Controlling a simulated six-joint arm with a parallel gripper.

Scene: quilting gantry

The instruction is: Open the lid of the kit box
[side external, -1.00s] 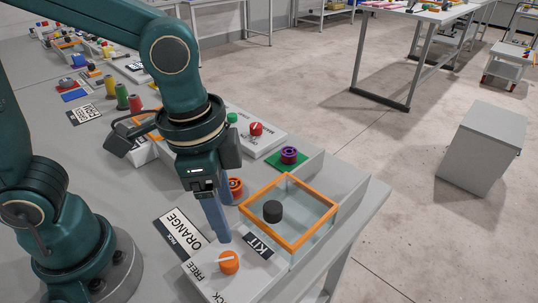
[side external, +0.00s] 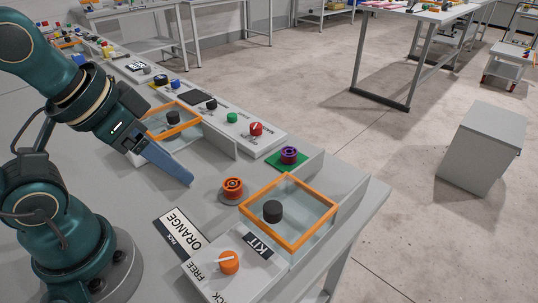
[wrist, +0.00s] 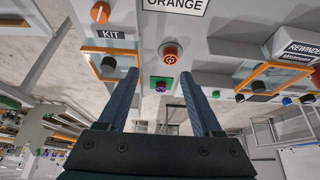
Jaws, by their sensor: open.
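The kit box is a clear box with an orange-framed lid (side external: 306,238) and a black knob (side external: 272,211), beside the KIT label (side external: 258,246). The lid lies flat and closed. An orange dial (side external: 229,262) with a white pointer sits in front of it, between the words FREE and a partly cut-off LOCK. My gripper (side external: 188,181) is open and empty, tilted, well to the left of the box. In the wrist view my gripper (wrist: 158,76) has both fingers apart, and the lid frame (wrist: 90,62) shows left of them, partly behind the left finger.
An orange-red spool (side external: 232,188) stands between my gripper and the kit box. A purple spool (side external: 289,155) sits on a green pad behind the box. A second orange-framed box (side external: 190,128) is behind my gripper.

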